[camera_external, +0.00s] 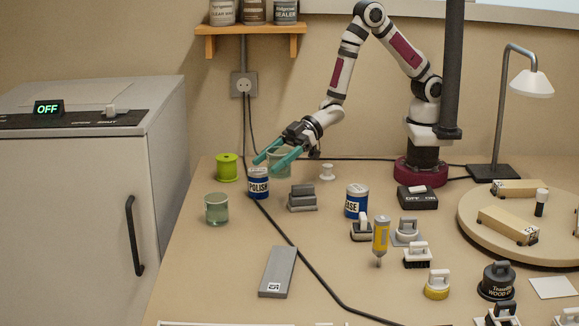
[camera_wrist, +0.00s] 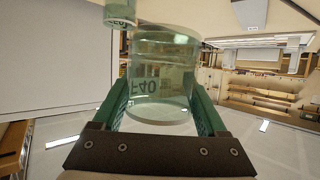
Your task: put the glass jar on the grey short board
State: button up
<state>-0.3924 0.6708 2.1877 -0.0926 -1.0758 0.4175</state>
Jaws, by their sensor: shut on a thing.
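A clear greenish glass jar (camera_external: 281,158) is between the teal fingers of my gripper (camera_external: 267,164), just behind the blue POLISH can. My gripper is shut on this jar. The wrist view shows the jar (camera_wrist: 165,72) upright between the two fingers, with lettering on its side. I cannot tell whether its base touches the bench. A second greenish glass jar (camera_external: 216,209) stands on the bench to the left of the can. The grey short board (camera_external: 279,271) lies flat and bare at the front left, with a small printed label on its near end.
The POLISH can (camera_external: 259,186) is close below my fingers. A black cable (camera_external: 291,241) runs across the bench beside the board. Bench around the board is mostly clear.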

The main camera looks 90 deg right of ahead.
jog(key=a+r+n+g+y, duration=0.2)
jog(key=a+n+g+y, duration=0.15)
jog(key=a, duration=1.05)
send_over(288, 265)
jog(key=shift+n+h, duration=0.35)
notch_tip(288, 265, down, 8)
jog(key=shift+r, duration=0.2)
jog(key=shift+f, duration=1.95)
jog(key=shift+f, duration=0.1)
